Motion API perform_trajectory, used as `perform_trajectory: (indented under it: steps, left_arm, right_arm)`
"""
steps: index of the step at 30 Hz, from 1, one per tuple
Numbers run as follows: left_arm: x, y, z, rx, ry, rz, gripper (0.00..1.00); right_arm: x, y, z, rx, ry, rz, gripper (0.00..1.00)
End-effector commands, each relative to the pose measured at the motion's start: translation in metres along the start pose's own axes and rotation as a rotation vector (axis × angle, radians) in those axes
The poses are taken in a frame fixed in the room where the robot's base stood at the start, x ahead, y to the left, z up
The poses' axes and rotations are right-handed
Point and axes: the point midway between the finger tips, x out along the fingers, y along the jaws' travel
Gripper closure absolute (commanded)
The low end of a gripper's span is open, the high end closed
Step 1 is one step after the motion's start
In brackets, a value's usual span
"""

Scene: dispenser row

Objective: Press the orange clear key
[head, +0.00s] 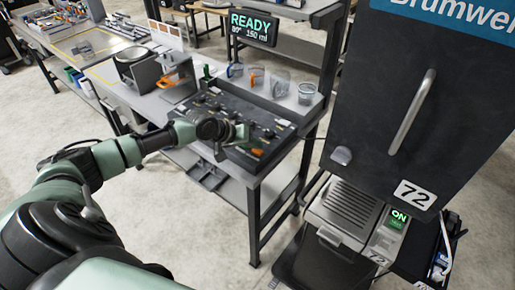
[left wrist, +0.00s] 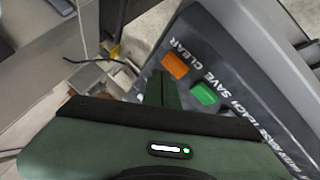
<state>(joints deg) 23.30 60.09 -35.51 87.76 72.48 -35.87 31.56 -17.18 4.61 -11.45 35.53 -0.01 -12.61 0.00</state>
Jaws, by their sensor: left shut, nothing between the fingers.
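The orange clear key (left wrist: 174,65) is a small square key on the dark control panel (left wrist: 235,45), beside the printed word CLEAR. The green save key (left wrist: 204,93) sits next to it. In the head view the orange key (head: 257,152) shows just past my left gripper (head: 240,138). My left gripper is shut and empty, low over the panel. In the left wrist view its narrow fingers (left wrist: 162,88) end close to the orange key, and I cannot tell whether they touch it. My right gripper is in neither view.
A display (head: 253,27) reads READY above the bench. Several clear cups (head: 280,83) stand behind the panel. A grey dispenser (head: 138,68) is to the left. A large dark cabinet (head: 420,90) marked 72 fills the right side.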

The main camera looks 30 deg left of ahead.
Motion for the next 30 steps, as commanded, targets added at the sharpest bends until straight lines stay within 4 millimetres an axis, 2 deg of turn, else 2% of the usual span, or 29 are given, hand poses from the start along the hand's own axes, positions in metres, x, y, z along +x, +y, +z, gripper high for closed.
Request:
perform_trajectory:
  steps: [1,14,30]
  left_arm:
    - [-0.003,0.002,-0.002,0.000,0.000,0.000,1.00]
    - [-0.005,0.004,-0.004,0.000,0.002,0.001,1.00]
    - [-0.039,0.029,-0.029,0.000,0.002,0.001,1.00]
  right_arm:
    - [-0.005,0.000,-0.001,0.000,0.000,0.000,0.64]
    - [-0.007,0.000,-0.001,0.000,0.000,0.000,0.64]
    - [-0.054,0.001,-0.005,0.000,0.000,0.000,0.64]
